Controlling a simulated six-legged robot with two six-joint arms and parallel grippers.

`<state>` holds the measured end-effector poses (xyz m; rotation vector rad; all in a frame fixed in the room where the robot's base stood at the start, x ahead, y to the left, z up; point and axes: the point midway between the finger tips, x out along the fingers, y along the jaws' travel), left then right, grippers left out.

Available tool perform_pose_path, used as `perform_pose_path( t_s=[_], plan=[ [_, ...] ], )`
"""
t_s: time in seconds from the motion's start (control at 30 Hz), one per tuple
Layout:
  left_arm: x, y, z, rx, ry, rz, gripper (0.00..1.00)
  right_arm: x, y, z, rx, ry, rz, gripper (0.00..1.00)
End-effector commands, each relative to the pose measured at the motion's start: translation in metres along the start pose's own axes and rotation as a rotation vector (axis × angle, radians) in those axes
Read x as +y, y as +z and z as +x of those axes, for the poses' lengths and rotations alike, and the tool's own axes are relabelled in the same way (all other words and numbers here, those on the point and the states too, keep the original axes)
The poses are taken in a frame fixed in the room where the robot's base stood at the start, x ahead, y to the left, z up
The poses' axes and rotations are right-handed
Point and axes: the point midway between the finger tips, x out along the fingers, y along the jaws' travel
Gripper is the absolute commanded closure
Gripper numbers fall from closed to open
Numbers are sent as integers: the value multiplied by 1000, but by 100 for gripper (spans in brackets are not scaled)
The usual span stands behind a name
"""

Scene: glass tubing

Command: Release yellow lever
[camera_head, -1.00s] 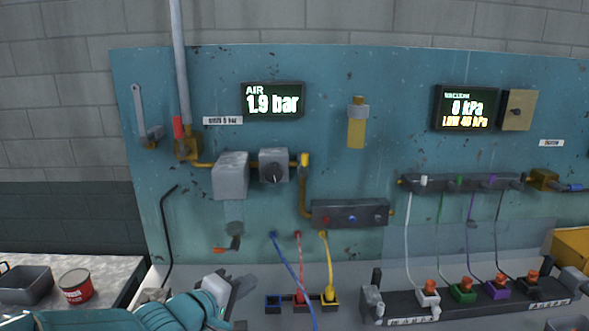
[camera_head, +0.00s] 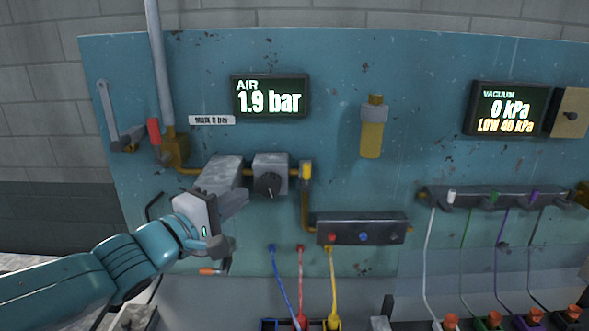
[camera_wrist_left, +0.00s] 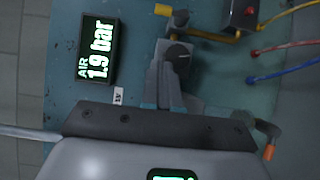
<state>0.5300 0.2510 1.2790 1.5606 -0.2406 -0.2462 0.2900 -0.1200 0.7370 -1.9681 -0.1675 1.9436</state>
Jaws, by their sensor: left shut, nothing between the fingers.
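A small yellow lever (camera_head: 306,170) sits upright on the brass pipe just right of the grey regulator block with its black knob (camera_head: 268,185). The lever also shows at the top of the left wrist view (camera_wrist_left: 163,10). My left gripper (camera_head: 240,199) is shut and empty. It is in front of the panel, left of and below the knob, apart from the lever. In the left wrist view its fingers (camera_wrist_left: 163,75) point up toward the regulator block and cover part of it. My right gripper is not in view.
The air display (camera_head: 270,96) reads 1.9 bar. A red lever (camera_head: 154,132) is at the left, and an orange-tipped handle (camera_head: 211,271) is below my gripper.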

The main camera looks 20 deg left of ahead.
Motion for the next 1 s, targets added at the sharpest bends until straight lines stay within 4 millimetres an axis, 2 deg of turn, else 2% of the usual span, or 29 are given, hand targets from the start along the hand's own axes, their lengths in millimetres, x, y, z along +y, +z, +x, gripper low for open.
perform_pose_path(
  t_s=[0.3,0.47,0.67,1.0],
  plan=[
    [3,3,-8,1,5,-4,100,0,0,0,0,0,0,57],
    [3,4,-6,0,5,-3,100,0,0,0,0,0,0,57],
    [2,5,24,-3,3,-4,100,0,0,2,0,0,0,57],
    [3,5,100,-1,3,-3,100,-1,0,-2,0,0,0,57]
  ],
)
